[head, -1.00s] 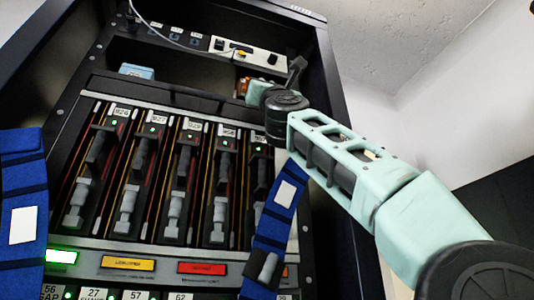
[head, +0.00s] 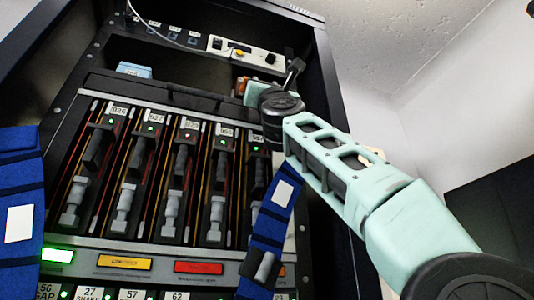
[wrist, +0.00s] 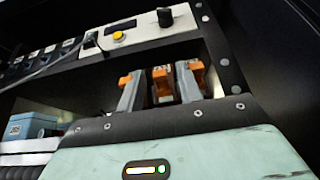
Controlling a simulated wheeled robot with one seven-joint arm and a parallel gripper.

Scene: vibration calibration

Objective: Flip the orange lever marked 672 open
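An orange part with a small pale label (wrist: 161,72) sits in the shelf opening in the wrist view; I cannot read its number for sure. In the head view the orange (head: 242,84) is a small patch, mostly hidden by my gripper. My gripper (wrist: 160,88) reaches into the opening. Its two grey fingers stand apart on either side of the labelled orange part, with more orange showing at each finger. I cannot tell whether the fingers touch it. The mint gripper body, with a lit indicator, fills the bottom of the wrist view.
A white panel (head: 245,52) with a yellow button and black knob is just above the opening. A pale blue box (head: 136,71) stands in the shelf to the left. Below is a rack of grey-handled modules (head: 170,180). Blue straps (head: 270,215) hang in front. The dark cabinet wall is close on the right.

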